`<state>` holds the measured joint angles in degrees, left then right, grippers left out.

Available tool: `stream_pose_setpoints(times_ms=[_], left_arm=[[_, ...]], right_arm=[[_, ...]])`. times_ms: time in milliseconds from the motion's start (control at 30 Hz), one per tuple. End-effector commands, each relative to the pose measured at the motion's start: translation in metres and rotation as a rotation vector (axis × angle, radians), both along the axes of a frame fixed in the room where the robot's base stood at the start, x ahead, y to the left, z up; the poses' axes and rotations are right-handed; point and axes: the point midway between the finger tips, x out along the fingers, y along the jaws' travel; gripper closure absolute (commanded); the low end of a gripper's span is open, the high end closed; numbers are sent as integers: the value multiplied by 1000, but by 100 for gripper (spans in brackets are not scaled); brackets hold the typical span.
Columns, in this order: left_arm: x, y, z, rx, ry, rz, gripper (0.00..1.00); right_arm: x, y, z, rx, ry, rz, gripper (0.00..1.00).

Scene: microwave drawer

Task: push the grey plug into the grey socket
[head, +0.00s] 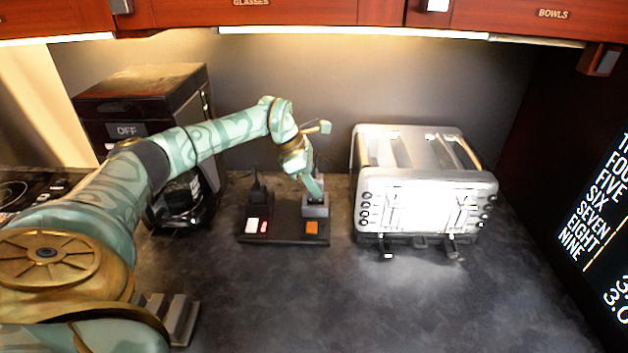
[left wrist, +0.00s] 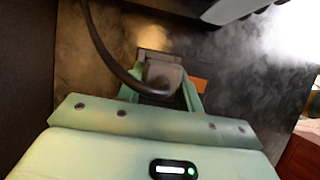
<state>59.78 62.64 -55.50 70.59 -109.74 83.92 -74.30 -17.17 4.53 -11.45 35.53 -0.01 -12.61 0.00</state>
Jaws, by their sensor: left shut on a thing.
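My left gripper (head: 314,190) points down over the right half of a dark board on the counter. It is shut on the grey plug (left wrist: 163,74), which sits between its two green fingers in the left wrist view, with a black cable curving away from it. The grey socket (head: 316,211) is a grey block on the board, directly below the fingertips. In the left wrist view, part of the grey socket (left wrist: 152,54) shows just beyond the plug. The fingers mostly hide the plug in the head view, and I cannot tell how deep it sits. My right gripper is not in view.
The dark board (head: 285,240) also carries a black plug (head: 258,190), a white switch (head: 252,225) with a red light, and an orange switch (head: 312,227). A silver toaster (head: 425,190) stands close on the right, a coffee maker (head: 140,100) on the left.

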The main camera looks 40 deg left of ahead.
Motion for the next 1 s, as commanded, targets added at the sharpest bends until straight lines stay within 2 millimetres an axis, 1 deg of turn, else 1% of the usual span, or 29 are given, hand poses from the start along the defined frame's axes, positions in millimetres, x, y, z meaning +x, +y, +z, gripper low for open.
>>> stream_pose_setpoints(times_ms=[1000], left_arm=[[0,0,-26,-1,0,0,87]], right_arm=[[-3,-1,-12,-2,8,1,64]])
